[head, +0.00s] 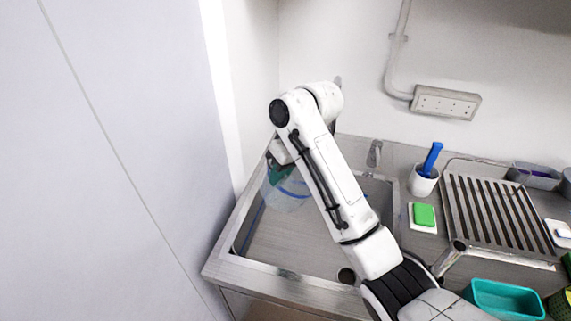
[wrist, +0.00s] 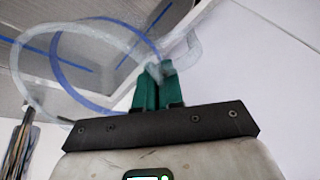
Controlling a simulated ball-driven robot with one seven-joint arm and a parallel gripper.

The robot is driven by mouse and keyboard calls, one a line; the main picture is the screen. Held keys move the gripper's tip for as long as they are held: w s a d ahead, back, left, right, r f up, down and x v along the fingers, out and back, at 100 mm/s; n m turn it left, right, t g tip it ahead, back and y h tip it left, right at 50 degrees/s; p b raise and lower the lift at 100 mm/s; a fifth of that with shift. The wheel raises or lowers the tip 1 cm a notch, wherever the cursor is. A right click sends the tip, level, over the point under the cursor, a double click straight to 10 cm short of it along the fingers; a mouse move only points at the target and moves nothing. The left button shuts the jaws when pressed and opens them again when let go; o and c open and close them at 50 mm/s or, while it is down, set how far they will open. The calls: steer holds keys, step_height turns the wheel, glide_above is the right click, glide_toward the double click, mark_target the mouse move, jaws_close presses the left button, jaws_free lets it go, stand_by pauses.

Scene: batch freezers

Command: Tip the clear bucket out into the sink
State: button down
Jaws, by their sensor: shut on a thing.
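The clear bucket (head: 288,201) is see-through, with a blue band, and shows over the left end of the steel sink (head: 290,240). My arm hides part of it. My gripper (head: 276,173) has green fingers and is at the bucket's upper left side. In the wrist view my gripper (wrist: 158,78) is shut on the edge of the clear bucket (wrist: 32,75), whose pale rim and blue band show as loops. I cannot tell its exact tilt or whether anything is in it. The sink floor is bare where visible.
A white cup with a blue brush (head: 431,160), a green sponge (head: 424,215) and a drain rack (head: 490,215) stand right of the sink. A teal tub (head: 503,299) is at front right. The tap (head: 374,154) is behind the sink; walls close in left and behind.

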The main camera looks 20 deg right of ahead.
step_height(320, 180, down, 3)
steer(key=g+h, duration=0.1)
steer(key=h, duration=0.2)
steer(key=shift+a, duration=0.1)
steer(key=shift+w+f+h, duration=0.1)
steer(key=shift+f+h, duration=0.1)
steer(key=shift+h, duration=0.3)
steer(key=shift+f+g, duration=0.25)
steer(key=shift+g, duration=0.05)
